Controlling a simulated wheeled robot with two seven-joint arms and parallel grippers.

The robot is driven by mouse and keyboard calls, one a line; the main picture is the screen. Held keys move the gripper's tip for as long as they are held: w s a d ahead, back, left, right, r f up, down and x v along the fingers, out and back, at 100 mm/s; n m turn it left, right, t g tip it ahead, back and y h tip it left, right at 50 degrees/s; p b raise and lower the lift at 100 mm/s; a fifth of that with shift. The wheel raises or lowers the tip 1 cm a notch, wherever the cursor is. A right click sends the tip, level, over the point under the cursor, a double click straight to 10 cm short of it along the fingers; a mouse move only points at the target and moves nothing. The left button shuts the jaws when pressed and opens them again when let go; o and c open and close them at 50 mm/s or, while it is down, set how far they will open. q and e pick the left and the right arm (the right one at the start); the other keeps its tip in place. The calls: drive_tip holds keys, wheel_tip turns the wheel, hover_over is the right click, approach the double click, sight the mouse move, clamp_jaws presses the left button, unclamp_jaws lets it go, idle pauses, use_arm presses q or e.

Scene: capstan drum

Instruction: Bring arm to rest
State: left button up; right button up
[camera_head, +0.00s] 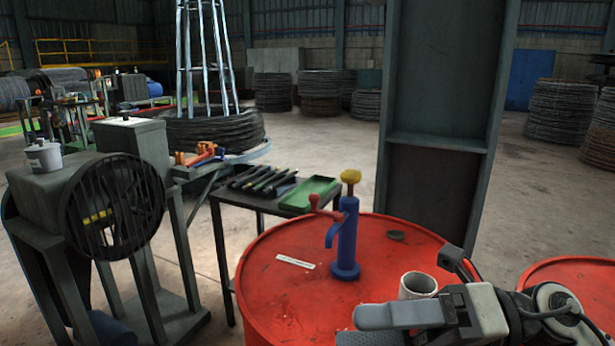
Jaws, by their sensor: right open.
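My right gripper (356,328) shows at the lower right, with its arm coming in from the right edge. It is open, its fingers pointing left over the front of a red drum (275,318). I see nothing between its fingers. A blue hand pump (346,240) with a red handle and a yellow knob stands upright on the drum, behind the gripper and apart from it. A white cup (417,284) is just behind the gripper; its lower part is hidden. My left gripper is not in view.
A second red drum (572,271) is at the right edge. A steel column (436,120) rises behind the drums. A bench with a green tray (310,194) and dark tools stands behind left. A machine with a round dark guard (114,205) is at left. Open floor lies beyond.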

drive_tip(key=w+d+f+m+t+h+b, duration=0.1)
drive_tip(key=w+d+f+m+t+h, duration=0.3)
drive_tip(key=m+t, duration=0.75)
drive_tip(key=w+d+f+m+t+b, duration=0.1)
drive_tip(key=w+f+m+t+b, duration=0.15)
drive_tip(key=f+m+t, duration=0.8)
drive_tip(key=s+d+f+m+g+h, duration=0.1)
drive_tip(key=d+f+m+g+h, duration=0.15)
drive_tip(key=f+m+h, duration=0.45)
drive_tip(key=s+d+f+m+g+h, duration=0.1)
drive_tip(key=s+f+m+g+h, duration=0.15)
drive_tip(key=f+m, duration=0.4)
drive_tip(key=s+a+f+m+g+h+b, duration=0.1)
drive_tip(key=s+f+m+g, duration=0.4)
drive_tip(key=f, duration=0.5)
drive_tip(key=shift+s, duration=1.15)
